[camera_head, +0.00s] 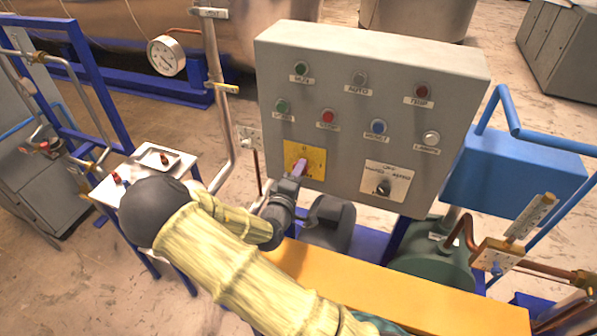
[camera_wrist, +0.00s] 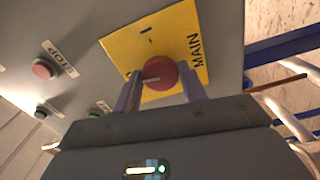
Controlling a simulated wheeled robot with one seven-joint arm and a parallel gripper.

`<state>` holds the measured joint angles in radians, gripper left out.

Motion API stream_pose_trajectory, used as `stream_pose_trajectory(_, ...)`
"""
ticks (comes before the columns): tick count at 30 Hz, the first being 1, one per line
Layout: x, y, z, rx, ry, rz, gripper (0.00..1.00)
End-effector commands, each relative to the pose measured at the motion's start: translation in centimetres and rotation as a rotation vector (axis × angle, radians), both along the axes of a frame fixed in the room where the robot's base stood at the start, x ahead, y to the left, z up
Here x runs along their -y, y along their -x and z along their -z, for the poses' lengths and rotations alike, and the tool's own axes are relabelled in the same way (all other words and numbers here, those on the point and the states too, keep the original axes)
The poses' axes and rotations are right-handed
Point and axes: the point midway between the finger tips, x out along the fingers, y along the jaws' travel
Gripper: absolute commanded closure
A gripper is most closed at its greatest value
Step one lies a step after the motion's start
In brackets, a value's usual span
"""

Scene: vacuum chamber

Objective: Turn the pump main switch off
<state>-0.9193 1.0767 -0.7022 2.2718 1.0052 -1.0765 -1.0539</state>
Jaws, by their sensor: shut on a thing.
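The pump main switch is a round red knob (camera_wrist: 162,73) on a yellow plate (camera_wrist: 112,42) marked MAIN, seen in the wrist view. The plate (camera_head: 318,162) also shows on the front of the grey control box in the head view, where my gripper covers most of the knob. My gripper (camera_wrist: 160,88) is shut on the knob, one finger on each side. The white line on the knob points left in the wrist view, toward a mark partly hidden by the left finger. An "I" mark sits above the knob there.
The grey control box (camera_head: 345,75) carries several buttons and a selector knob (camera_head: 384,187) on a white plate. A yellow beam (camera_head: 400,290) lies below it. A pipe (camera_head: 216,110) rises to its left, and a blue box (camera_head: 520,180) stands right.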

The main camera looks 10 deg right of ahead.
Motion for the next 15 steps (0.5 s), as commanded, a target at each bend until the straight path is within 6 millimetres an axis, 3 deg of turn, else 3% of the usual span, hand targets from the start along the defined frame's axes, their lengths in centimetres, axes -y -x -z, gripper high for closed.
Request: stream_pose_trajectory(15,-0.06,-0.02,0.06,-0.091,0.133,-0.002,0.81)
